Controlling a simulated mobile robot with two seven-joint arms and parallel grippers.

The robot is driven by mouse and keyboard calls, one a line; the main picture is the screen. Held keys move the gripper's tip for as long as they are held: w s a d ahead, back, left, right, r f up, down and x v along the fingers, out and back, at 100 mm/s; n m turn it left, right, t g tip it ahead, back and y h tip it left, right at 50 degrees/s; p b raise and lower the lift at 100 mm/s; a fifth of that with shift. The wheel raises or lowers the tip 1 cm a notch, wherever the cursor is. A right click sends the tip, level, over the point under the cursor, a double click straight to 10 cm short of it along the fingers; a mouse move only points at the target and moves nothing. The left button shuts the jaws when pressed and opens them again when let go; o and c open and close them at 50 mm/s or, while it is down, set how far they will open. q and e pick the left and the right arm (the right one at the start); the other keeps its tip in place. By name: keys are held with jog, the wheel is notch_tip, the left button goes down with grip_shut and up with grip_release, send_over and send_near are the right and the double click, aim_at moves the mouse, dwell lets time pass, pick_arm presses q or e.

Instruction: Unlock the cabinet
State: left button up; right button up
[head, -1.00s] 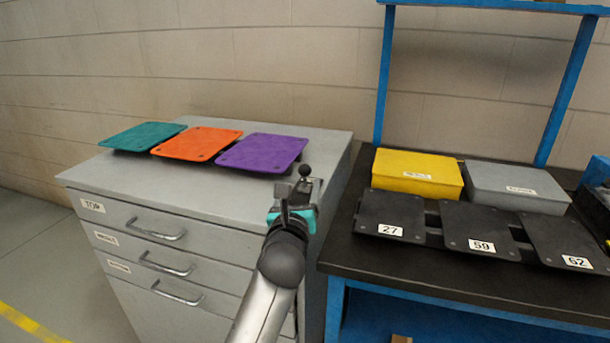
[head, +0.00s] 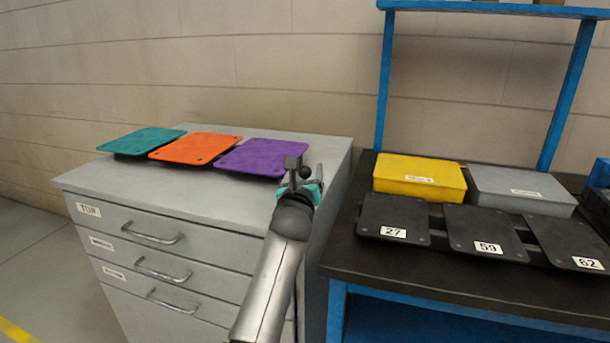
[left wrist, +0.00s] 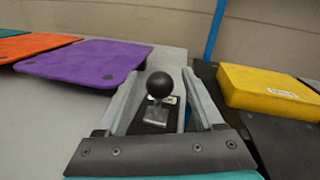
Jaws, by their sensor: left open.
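The grey cabinet (head: 225,200) stands against the wall, with its labelled drawers shut. A black ball knob (left wrist: 159,85) on a small metal stem and block stands near the right edge of the cabinet top. It also shows as a small dark ball in the head view (head: 305,172). My left gripper (head: 297,172) is at the knob, over the right side of the cabinet top. In the left wrist view its two fingers are open, with the knob between them and gaps on both sides. My right gripper is not in view.
Teal (head: 142,140), orange (head: 195,148) and purple (head: 262,156) plates lie at the back of the cabinet top. To the right, a black-topped bench (head: 430,265) with a blue frame holds a yellow box (head: 418,175), a grey box (head: 520,188) and numbered black plates (head: 395,215).

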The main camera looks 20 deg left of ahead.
pick_arm(q)
grip_shut()
dwell(0.6)
dwell(0.9)
